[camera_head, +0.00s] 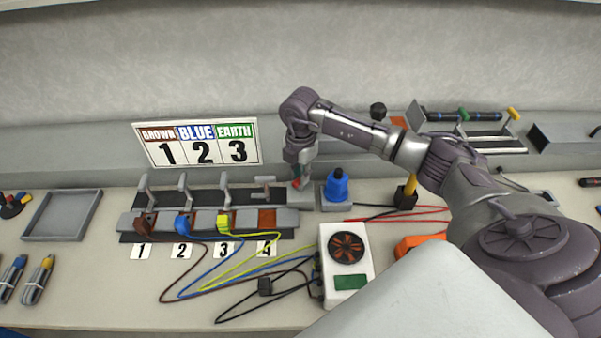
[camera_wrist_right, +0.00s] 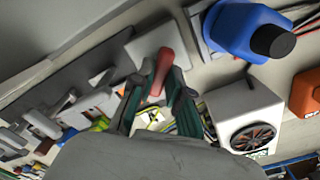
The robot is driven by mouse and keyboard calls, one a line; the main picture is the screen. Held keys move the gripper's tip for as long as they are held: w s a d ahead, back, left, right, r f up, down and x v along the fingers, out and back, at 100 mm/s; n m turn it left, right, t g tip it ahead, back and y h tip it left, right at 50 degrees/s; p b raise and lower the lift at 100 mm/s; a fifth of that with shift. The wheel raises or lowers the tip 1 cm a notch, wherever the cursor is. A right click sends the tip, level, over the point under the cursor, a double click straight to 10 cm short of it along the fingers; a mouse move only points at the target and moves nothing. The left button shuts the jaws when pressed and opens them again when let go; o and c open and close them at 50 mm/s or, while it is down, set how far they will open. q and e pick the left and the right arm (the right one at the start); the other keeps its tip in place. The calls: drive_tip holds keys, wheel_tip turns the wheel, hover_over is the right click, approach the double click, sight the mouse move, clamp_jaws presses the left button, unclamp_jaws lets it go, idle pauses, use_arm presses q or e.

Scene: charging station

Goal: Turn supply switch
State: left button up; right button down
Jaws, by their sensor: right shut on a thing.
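The supply switch is a grey box (camera_head: 304,199) with a red handle (camera_head: 296,183), right of the row of clamps on the bench. In the wrist view, the red handle (camera_wrist_right: 163,70) stands between the fingertips of my right gripper (camera_wrist_right: 162,82), and a grey plate (camera_wrist_right: 150,42) shows behind it. In the head view, my right gripper (camera_head: 298,178) reaches down onto the handle from above and is shut on it. The fingers partly hide the handle. My left gripper is not in view.
A blue bottle-like object (camera_head: 336,187) stands close to the right of the switch. A clamp row (camera_head: 186,219) with brown, blue and yellow-green leads lies left. A white box with a fan (camera_head: 335,235) sits in front, and a number sign (camera_head: 197,142) behind.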

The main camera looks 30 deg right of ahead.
drive_tip(key=m+p, duration=0.1)
drive_tip(key=m, duration=0.3)
drive_tip(key=shift+m, duration=0.4)
drive_tip(key=m+p, duration=0.1)
drive_tip(key=m, duration=0.3)
drive_tip(key=shift+m, duration=0.3)
drive_tip(key=c, duration=1.1)
unclamp_jaws()
wheel_tip(320, 180, up, 12)
